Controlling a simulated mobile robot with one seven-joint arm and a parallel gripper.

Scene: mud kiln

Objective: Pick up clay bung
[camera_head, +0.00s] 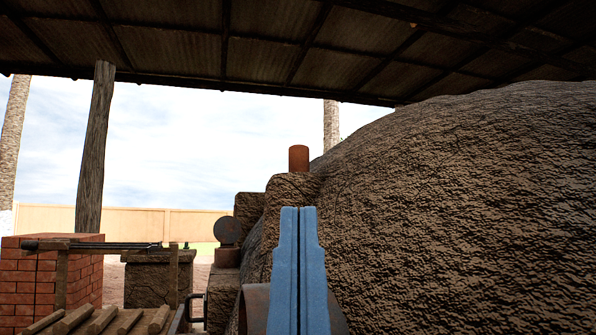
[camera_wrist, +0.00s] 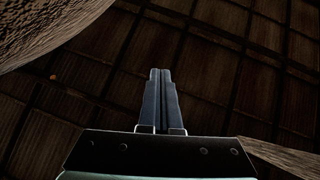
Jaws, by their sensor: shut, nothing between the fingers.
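A small reddish-brown cylinder (camera_head: 299,158) stands upright on top of a rough mud block beside the kiln dome in the head view; it may be the clay bung, but I cannot tell for sure. My gripper (camera_head: 298,212) points upward in front of the kiln, its two blue fingers pressed together and empty. In the head view its tips appear below the cylinder; the distance between them is unclear. In the wrist view my gripper (camera_wrist: 160,74) is also shut, with only the roof behind it and no clear bung.
The big mud kiln (camera_head: 470,210) fills the right side. A round grey disc (camera_head: 228,230) sits left of my gripper. At the left are a red brick block (camera_head: 40,280), metal rods (camera_head: 95,246), wooden slats (camera_head: 100,320) and a post (camera_head: 95,150). A corrugated roof (camera_head: 260,60) hangs overhead.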

